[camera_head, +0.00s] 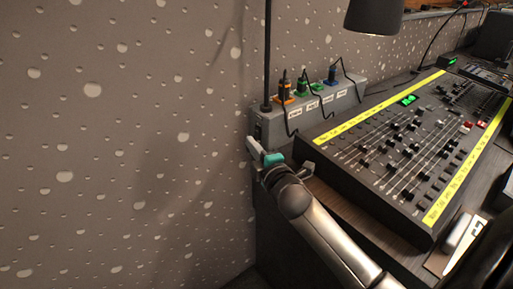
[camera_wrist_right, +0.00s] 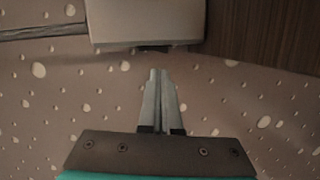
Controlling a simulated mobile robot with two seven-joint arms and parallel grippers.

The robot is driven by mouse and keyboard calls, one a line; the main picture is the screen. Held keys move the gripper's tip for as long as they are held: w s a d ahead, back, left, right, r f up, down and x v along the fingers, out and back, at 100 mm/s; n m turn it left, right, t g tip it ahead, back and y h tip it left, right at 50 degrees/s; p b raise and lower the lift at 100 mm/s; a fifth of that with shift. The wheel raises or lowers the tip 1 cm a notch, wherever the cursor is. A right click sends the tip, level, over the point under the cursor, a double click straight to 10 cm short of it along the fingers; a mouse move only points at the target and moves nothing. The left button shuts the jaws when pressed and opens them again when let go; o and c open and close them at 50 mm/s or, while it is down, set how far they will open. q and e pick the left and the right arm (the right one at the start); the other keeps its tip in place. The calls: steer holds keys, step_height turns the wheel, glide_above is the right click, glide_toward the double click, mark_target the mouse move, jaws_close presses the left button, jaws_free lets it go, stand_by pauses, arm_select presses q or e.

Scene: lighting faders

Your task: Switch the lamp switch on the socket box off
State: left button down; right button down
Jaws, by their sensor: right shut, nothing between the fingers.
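The grey socket box (camera_head: 345,102) stands at the back of the desk against the wall, with several coloured plugs in its top. A small dark piece, probably the lamp switch (camera_head: 257,131), shows on its left end. In the right wrist view, the box (camera_wrist_right: 145,22) is at the top, with a dark protruding piece (camera_wrist_right: 152,49) at its lower edge. My right gripper (camera_head: 251,144) is shut and empty beside the box's left end. In the right wrist view its fingertips (camera_wrist_right: 158,73) point at the dark piece, with a small gap visible. My left gripper is not in view.
The speckled wall (camera_head: 120,130) is close on the left. A fader console (camera_head: 400,150) with yellow strips fills the desk to the right. A dark lamp head (camera_head: 374,16) hangs above, and black cables run from the plugs.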

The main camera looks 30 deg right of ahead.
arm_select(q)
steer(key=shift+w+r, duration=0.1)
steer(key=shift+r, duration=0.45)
arm_select(e)
steer(key=shift+d, duration=0.6)
